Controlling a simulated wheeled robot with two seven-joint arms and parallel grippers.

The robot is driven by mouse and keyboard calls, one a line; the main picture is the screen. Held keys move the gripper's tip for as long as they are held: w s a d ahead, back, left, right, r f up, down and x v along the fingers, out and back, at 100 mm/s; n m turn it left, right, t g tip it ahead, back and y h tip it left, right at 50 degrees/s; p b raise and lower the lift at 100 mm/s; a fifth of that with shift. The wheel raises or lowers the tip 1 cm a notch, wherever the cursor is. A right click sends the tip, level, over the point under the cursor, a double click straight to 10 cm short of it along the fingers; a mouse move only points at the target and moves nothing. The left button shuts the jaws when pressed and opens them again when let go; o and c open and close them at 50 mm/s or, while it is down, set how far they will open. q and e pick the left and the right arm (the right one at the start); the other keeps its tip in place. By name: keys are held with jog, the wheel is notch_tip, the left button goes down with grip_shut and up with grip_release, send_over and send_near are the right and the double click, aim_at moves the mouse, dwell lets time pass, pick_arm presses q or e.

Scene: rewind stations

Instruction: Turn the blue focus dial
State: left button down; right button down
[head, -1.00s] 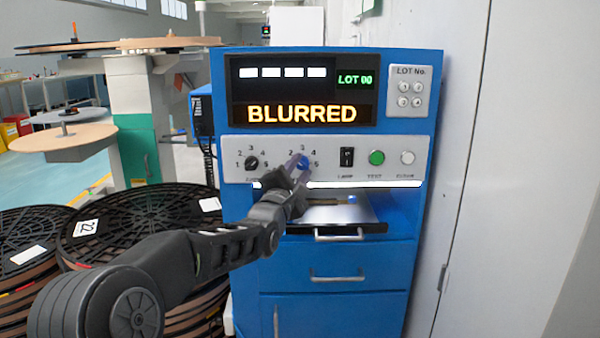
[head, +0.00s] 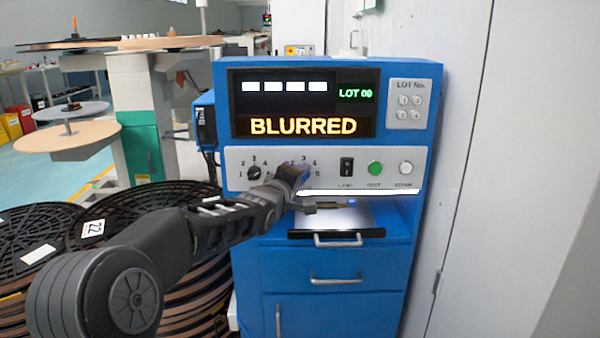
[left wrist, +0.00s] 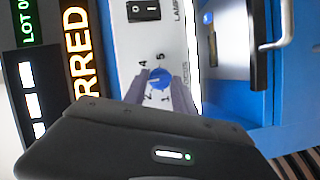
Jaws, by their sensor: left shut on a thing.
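The blue focus dial (left wrist: 160,77) is on the grey control panel of the blue machine, with numbers around it. My left gripper (left wrist: 160,88) is at the panel, its two fingers on either side of the dial and shut on it. In the head view my left gripper (head: 297,172) covers most of the dial. The display (head: 303,126) reads BLURRED in yellow letters, with LOT 00 in green above it. My right gripper is not in view.
Left of the focus dial is a black dial (head: 254,173). To its right are a black lamp switch (head: 346,166), a green button (head: 375,168) and a white button (head: 406,168). A lit tray (head: 335,220) juts out below the panel. Stacked black reels (head: 40,240) stand at left.

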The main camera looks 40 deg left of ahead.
pick_arm(q)
jog(key=shift+m, duration=0.3)
jog(key=c, duration=1.1)
grip_release()
jog(key=shift+o, duration=0.2)
jog(key=p+v, duration=0.1)
jog(key=v, duration=0.6)
jog(key=shift+s+d, duration=0.2)
jog(key=shift+s, duration=0.15)
jog(key=shift+r, duration=0.15)
